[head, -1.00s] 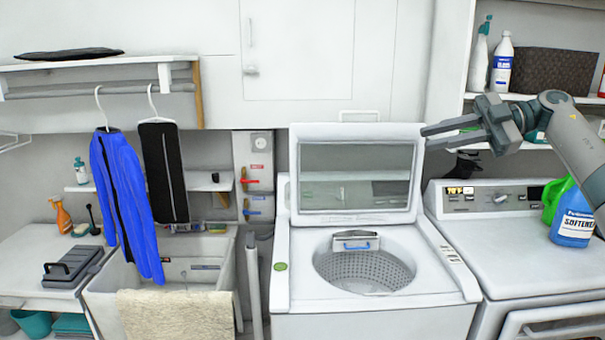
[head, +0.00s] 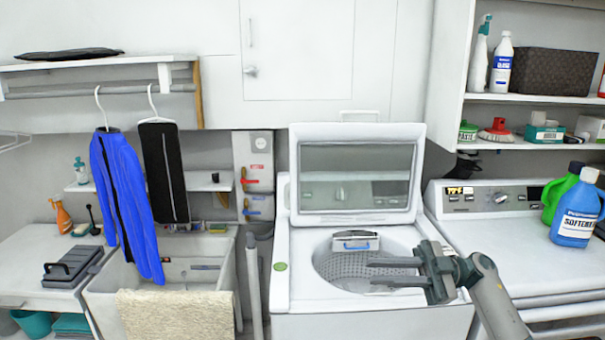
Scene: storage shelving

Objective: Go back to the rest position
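My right gripper (head: 396,272) is in the lower middle-right of the head view, over the front right part of the washer opening. Its two fingers point left and stand apart with nothing between them. The top-loading washer (head: 290,292) has its lid (head: 357,176) raised, and a small grey item with a blue edge (head: 357,241) sits at the back of its drum opening. My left gripper and arm do not show in the head view.
A second white machine (head: 510,250) stands to the right with a blue softener bottle (head: 577,215) and a green bottle (head: 561,190) on top. Shelves (head: 540,99) hang above it. A sink with a beige towel (head: 178,315) and hanging blue garment (head: 127,205) are at left.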

